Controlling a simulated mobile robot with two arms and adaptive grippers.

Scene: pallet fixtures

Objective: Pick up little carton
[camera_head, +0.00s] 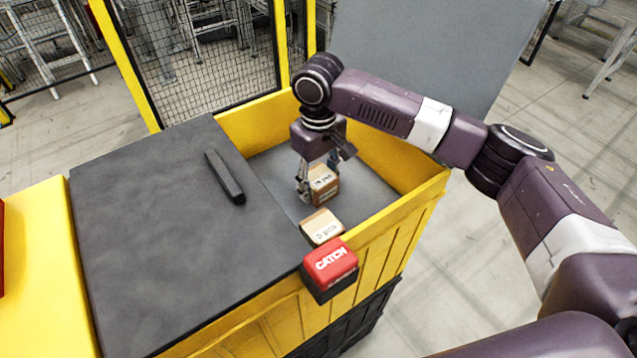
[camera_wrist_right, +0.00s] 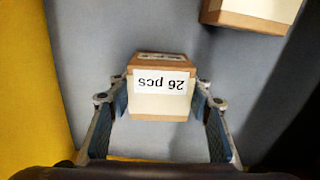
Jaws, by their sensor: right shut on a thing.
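A little brown carton (camera_head: 325,184) with a white printed label is inside the yellow-walled bin (camera_head: 416,204). My right gripper (camera_head: 318,180) reaches down from above and is shut on this carton, with a finger on each side. In the right wrist view the carton (camera_wrist_right: 161,91) sits between the fingers of the gripper (camera_wrist_right: 160,103), and its label reads "26 pcs" upside down. I cannot tell whether it touches the bin floor. A second, similar carton (camera_head: 322,227) is nearer the front wall; a carton also shows at the top right of the wrist view (camera_wrist_right: 256,13). My left gripper is not in view.
A red and black box marked "CATCH" (camera_head: 330,268) is at the bin's near edge. A dark grey tabletop (camera_head: 150,240) adjoins the bin on the left, with a black bar (camera_head: 225,177) on it. A grey panel (camera_head: 425,60) stands behind the bin. The bin floor has bare room around the cartons.

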